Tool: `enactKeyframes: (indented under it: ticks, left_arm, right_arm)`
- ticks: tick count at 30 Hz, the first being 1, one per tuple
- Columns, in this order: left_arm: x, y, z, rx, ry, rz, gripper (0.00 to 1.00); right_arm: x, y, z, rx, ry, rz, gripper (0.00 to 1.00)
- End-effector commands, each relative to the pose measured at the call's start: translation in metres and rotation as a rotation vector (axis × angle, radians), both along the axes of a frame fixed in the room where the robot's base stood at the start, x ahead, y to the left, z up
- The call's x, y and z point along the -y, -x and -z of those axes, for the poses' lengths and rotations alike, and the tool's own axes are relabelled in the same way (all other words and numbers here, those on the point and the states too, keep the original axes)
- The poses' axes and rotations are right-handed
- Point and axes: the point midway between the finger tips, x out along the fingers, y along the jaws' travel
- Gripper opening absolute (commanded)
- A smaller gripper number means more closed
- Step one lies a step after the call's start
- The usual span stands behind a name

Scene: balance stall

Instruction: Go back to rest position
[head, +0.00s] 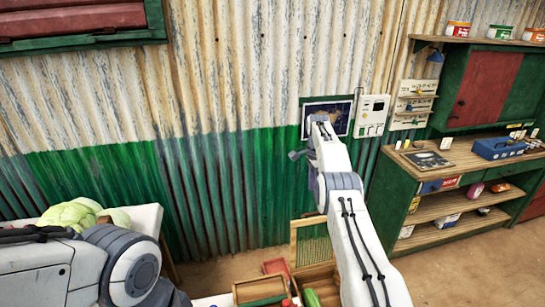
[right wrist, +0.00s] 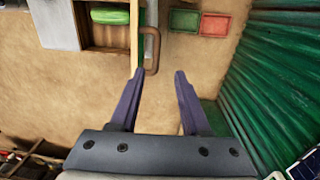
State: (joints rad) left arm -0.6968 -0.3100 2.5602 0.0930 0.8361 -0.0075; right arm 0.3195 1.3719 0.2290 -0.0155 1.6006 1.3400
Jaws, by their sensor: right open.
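My right arm (head: 350,230) reaches up from the lower right towards the corrugated wall. My right gripper (right wrist: 159,72) is open, with two purple fingers apart and nothing between them. In the head view it is mostly hidden behind the arm's own links. In the right wrist view, a brown handle-like loop (right wrist: 152,50) shows close to the left fingertip; I cannot tell whether they touch. My left arm (head: 60,268) lies across the lower left of the head view, and its gripper is out of the picture.
Cabbages (head: 72,215) lie on a white surface at the left. A wooden crate (head: 262,290) stands low at the centre, near a green vegetable (head: 311,298). A green shelf counter (head: 400,215) stands at the right. The corrugated wall (head: 235,190) is behind the arm.

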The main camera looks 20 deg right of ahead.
Motion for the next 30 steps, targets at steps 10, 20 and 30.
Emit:
enactKeyframes:
  ticks: [10, 20, 30]
  left_arm:
    - [0.000, 0.000, 0.017, 0.000, 0.000, -0.001, 0.50]
    - [0.000, 0.000, 0.048, 0.000, 0.000, -0.003, 0.50]
    - [0.000, 0.000, 0.078, 0.000, 0.000, -0.005, 0.50]
  right_arm:
    - [-0.067, -0.011, -0.023, 0.017, -0.013, -0.238, 0.47]
    - [-0.216, 0.033, -0.064, 0.052, -0.047, -0.796, 0.47]
    - [-0.325, 0.160, -0.074, 0.086, -0.077, -1.361, 0.47]
